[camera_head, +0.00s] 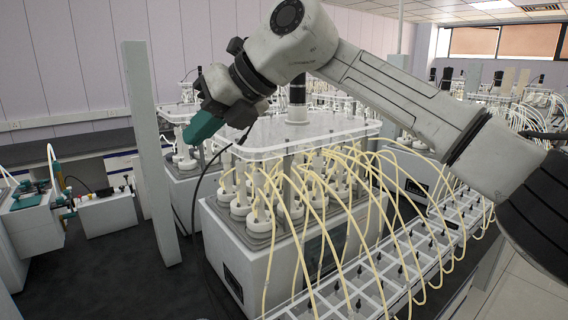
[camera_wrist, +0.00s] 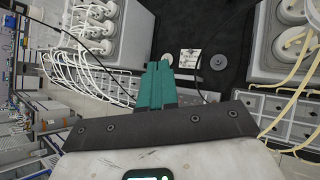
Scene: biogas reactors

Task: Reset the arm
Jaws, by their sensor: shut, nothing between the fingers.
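My gripper (camera_head: 203,128) has teal fingers and shows at the upper left of the head view, at the end of my grey arm. The arm reaches in from the right, bends at the top and points down to the left. The gripper hangs at the left edge of a clear-topped reactor unit (camera_head: 262,250), and I cannot tell how far apart they are. In the wrist view the teal fingers (camera_wrist: 157,68) are together with nothing between them. The wrist view looks down on a dark bench surface (camera_wrist: 228,72) between two reactor units.
Yellow tubes (camera_head: 375,200) arch from the reactor into a white gridded rack (camera_head: 355,290) at its right. A grey upright post (camera_head: 150,160) stands left of the gripper. Equipment with teal fittings (camera_head: 30,200) sits at the far left. A black cable hangs beside the gripper.

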